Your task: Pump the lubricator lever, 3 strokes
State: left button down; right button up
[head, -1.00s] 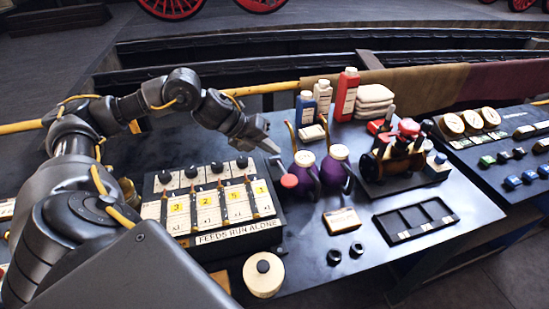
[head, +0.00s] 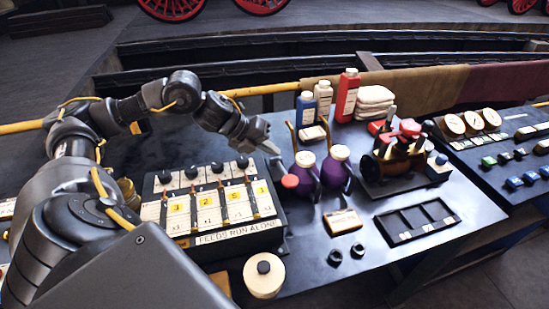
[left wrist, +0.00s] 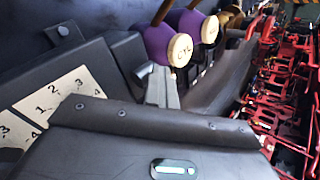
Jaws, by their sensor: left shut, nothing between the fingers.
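The lubricator (head: 215,240) is a black box with yellow number tags, several sliders and a label reading "FEEDS RUN ALONE". A red knob (head: 290,181), which looks like the lever's end, shows just right of the box, in front of a purple can. My left gripper (head: 271,149) is shut and empty, above and slightly left of the knob; I see a gap between them in the head view. In the left wrist view its pale fingers (left wrist: 162,88) point toward the purple cans; the knob is not visible there. My right gripper is not in view.
Two purple oil cans (head: 338,172) with cream lids stand close right of the gripper. Behind are bottles (head: 347,95) and folded cloths (head: 374,92).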

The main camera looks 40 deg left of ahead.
aim_at(274, 162)
pick_arm(q)
jog(key=shift+s+d+f, duration=0.3)
jog(key=shift+s+f, duration=0.15)
jog(key=shift+f, duration=0.35)
jog(key=shift+s+d+f+b, duration=0.3)
jog(key=shift+f+b, duration=0.15)
jog(key=shift+b, duration=0.3)
jog(key=shift+r, duration=0.1)
jog(key=shift+w+a+r+p, duration=0.45)
jog(key=shift+r+p, duration=0.1)
jog(key=r+p, duration=0.1)
jog(key=w+a+r+p, duration=0.1)
jog(key=r+p, duration=0.1)
jog(key=r, duration=0.1)
jog(key=shift+w+a+r+p, duration=0.1)
jog(key=shift+w+a+p, duration=0.05)
jog(key=shift+a+p, duration=0.2)
jog(key=shift+w+d+r, duration=0.1)
jog(key=shift+w+r, duration=0.05)
jog(key=shift+r, duration=0.4)
